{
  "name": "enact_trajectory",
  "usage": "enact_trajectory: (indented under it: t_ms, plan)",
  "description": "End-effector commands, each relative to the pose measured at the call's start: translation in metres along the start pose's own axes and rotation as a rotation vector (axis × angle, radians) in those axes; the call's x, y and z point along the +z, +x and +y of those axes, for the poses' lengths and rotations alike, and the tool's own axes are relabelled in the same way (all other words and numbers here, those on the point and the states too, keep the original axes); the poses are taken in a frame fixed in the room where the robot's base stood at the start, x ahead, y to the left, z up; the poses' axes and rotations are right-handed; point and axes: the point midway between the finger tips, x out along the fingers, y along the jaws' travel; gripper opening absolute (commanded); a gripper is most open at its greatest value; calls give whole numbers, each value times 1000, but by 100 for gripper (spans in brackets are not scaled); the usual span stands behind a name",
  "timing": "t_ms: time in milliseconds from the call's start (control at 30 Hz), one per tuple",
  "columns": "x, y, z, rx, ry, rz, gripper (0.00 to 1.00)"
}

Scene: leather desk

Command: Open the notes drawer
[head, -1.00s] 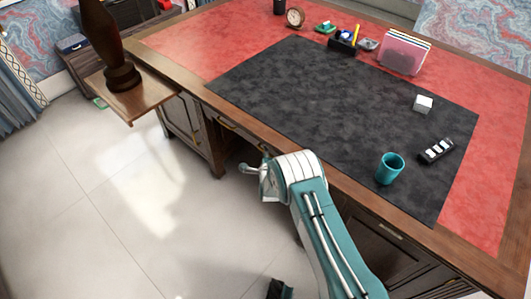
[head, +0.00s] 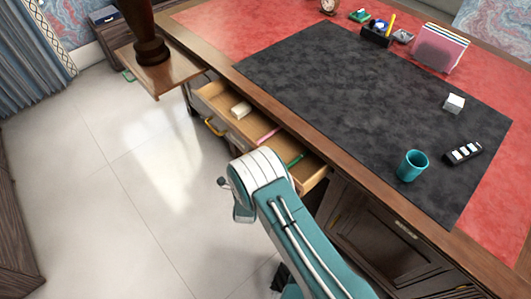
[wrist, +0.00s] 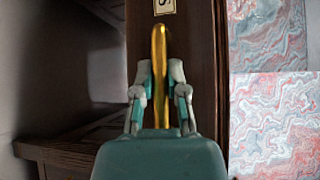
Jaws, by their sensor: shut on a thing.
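The drawer (head: 310,172) under the desk's front edge stands open in the head view. A pale block (head: 241,109), a pink stick (head: 267,136) and a green stick (head: 295,160) lie inside it. A gold handle (head: 214,126) shows on its front toward the left. In the wrist view my gripper (wrist: 160,78) is shut on a gold bar handle (wrist: 160,45), with a finger on each side. A small label plate (wrist: 164,6) shows above the handle, mostly cut off. In the head view my arm hides the gripped handle and the fingers.
The desk (head: 360,189) has a black mat (head: 340,90) with a teal cup (head: 412,165), a dark device (head: 463,152) and a white cube (head: 454,103). A side shelf (head: 175,75) holds a dark wooden column. The pale floor (head: 110,190) at left is clear.

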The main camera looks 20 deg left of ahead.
Motion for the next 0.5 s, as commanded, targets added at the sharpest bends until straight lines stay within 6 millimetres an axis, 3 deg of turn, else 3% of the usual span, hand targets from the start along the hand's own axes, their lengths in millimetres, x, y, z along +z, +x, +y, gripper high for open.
enact_trajectory:
  t_ms: [200, 500]
  plan:
    - [39, -44, 17, 15, -7, -1, 0]
    - [77, -83, 29, 16, -7, 2, 0]
